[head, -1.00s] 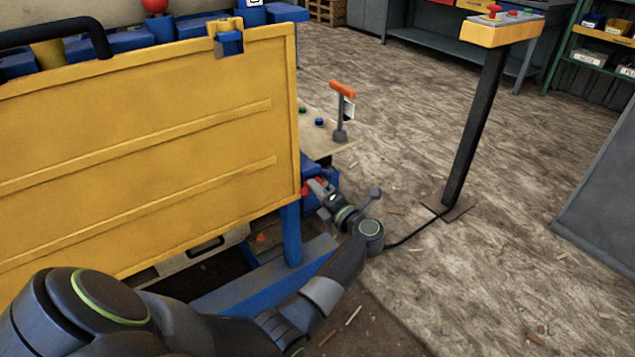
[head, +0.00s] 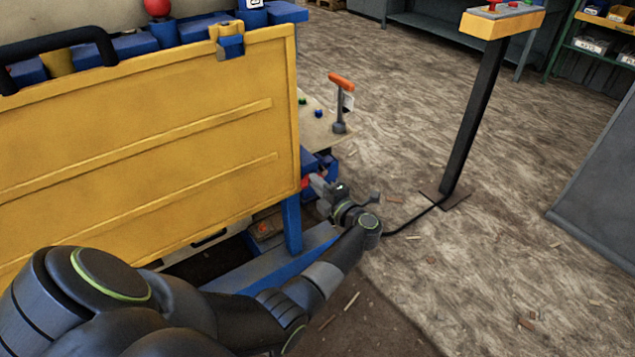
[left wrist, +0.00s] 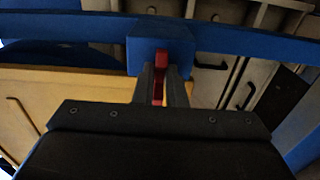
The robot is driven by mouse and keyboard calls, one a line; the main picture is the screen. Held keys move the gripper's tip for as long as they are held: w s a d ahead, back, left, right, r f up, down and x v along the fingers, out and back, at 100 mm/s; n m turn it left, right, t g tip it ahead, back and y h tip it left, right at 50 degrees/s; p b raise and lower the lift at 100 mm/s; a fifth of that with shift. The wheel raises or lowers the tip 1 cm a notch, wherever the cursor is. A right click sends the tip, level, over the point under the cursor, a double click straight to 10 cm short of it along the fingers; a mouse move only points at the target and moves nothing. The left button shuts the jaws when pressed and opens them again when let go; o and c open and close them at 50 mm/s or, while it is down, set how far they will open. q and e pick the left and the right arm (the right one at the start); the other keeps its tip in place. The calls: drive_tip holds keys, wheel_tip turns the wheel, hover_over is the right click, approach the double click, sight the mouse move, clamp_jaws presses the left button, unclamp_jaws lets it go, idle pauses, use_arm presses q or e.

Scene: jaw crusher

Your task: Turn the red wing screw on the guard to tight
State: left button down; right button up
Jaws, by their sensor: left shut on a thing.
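The yellow guard (head: 150,135) fills the left of the head view. The red wing screw (left wrist: 160,75) shows in the left wrist view, in front of a blue block (left wrist: 145,48). My left gripper (left wrist: 161,90) is shut on the red wing screw, with one finger on each side of it. In the head view my left gripper (head: 316,184) reaches to the right edge of the guard, and only a little red shows at its tips. How far the screw is turned cannot be told. My right gripper is not in view.
A lever with an orange handle (head: 341,82) stands on a small plate right of the guard. A post with a yellow control box (head: 502,25) stands on the floor at the right. A blue beam (head: 265,262) runs below the guard. The floor between is mostly open.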

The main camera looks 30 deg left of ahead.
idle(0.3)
use_arm(q)
drive_tip(key=c, duration=1.5)
unclamp_jaws()
drive_tip(key=shift+d, duration=0.15)
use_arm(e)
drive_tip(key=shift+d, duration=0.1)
